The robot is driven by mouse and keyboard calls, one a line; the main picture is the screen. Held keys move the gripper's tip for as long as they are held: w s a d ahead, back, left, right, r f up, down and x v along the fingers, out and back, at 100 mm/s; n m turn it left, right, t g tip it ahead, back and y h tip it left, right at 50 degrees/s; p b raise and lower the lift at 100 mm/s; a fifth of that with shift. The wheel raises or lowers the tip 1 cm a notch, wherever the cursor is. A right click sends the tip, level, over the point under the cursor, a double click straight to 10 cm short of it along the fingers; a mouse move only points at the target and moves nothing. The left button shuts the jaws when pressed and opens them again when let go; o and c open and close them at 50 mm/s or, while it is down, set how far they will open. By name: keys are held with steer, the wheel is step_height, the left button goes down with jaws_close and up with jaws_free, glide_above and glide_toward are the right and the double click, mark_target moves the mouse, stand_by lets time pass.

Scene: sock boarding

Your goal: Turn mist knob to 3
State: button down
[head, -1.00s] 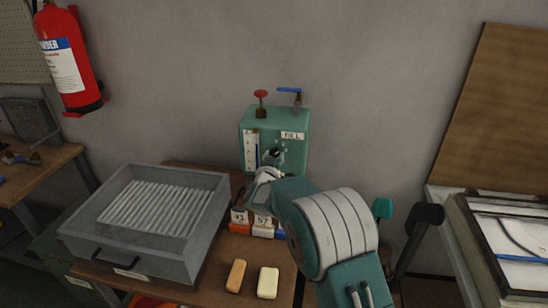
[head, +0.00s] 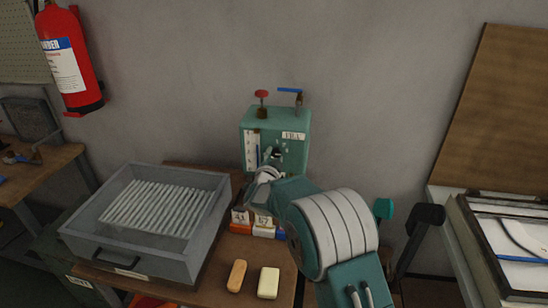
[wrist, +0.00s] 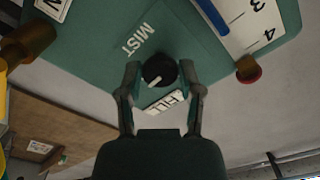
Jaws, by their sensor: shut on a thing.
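The green mist box (head: 293,158) stands against the wall at the back of the bench. Its dark round mist knob (wrist: 159,69) sits below the MIST lettering in the wrist view, with a short white pointer line angled to the lower left there. My gripper (wrist: 160,74) has one finger on each side of the knob and is shut on it. In the head view my gripper (head: 273,160) reaches the box front, and the knob is mostly hidden. The scale numbers around the knob are not readable.
A red valve (head: 261,95) and blue lever (head: 289,90) top the box. A grey ribbed tray (head: 140,257) stands left. Small tagged boxes (head: 263,230) sit below my gripper. An orange bar (head: 237,275) and a cream bar (head: 268,282) lie in front.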

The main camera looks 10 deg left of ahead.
steer(key=shift+m, duration=0.4)
steer(key=shift+c, duration=1.4)
jaws_free()
steer(key=shift+w, duration=0.1)
steer(key=s, duration=1.2)
steer(key=shift+d, duration=0.3)
